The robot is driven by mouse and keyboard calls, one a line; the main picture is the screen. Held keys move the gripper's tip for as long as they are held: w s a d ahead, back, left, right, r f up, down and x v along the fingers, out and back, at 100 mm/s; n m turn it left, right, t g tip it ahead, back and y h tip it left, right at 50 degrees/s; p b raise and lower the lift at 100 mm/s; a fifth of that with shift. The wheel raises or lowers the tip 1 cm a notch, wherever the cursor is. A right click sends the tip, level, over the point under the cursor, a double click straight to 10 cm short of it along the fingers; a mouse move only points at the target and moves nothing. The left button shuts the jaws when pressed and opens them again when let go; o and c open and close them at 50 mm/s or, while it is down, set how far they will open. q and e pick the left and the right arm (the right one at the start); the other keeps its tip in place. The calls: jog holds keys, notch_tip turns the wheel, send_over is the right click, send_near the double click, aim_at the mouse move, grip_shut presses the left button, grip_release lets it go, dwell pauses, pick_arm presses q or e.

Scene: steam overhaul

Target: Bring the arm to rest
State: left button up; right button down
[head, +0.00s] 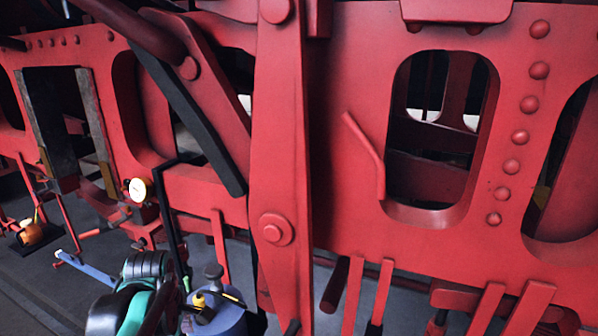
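I can make out no gripper fingers in the head view. A black and teal rounded shape (140,290) stands at the bottom left, cut off by the lower edge; I cannot tell whether it is part of my arm. Nothing is seen held by a gripper.
The red locomotive frame (345,110) with oval openings and rivets fills the view close ahead. A red upright link (280,160) stands in front of it. A round dial gauge (138,190), a black bent rod (169,215), a blue-grey container (232,322) and an orange object (32,234) are lower left.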

pick_arm(q)
jog(key=s+d+f+m+t+b, duration=0.1)
jog(key=s+d+f+m+b, duration=0.1)
jog(key=f+m+b, duration=0.3)
jog(key=s+d+f+m+t+b, duration=0.2)
jog(key=f+m+b, duration=0.4)
jog(key=f, duration=0.3)
jog(key=s+d+f+m+t+b, duration=0.2)
jog(key=s+d+f+m+b, duration=0.1)
jog(key=f+m, duration=0.4)
jog(key=shift+s+d+f+m+b, duration=0.25)
jog(key=shift+s+m+b, duration=0.35)
jog(key=shift+b, duration=0.6)
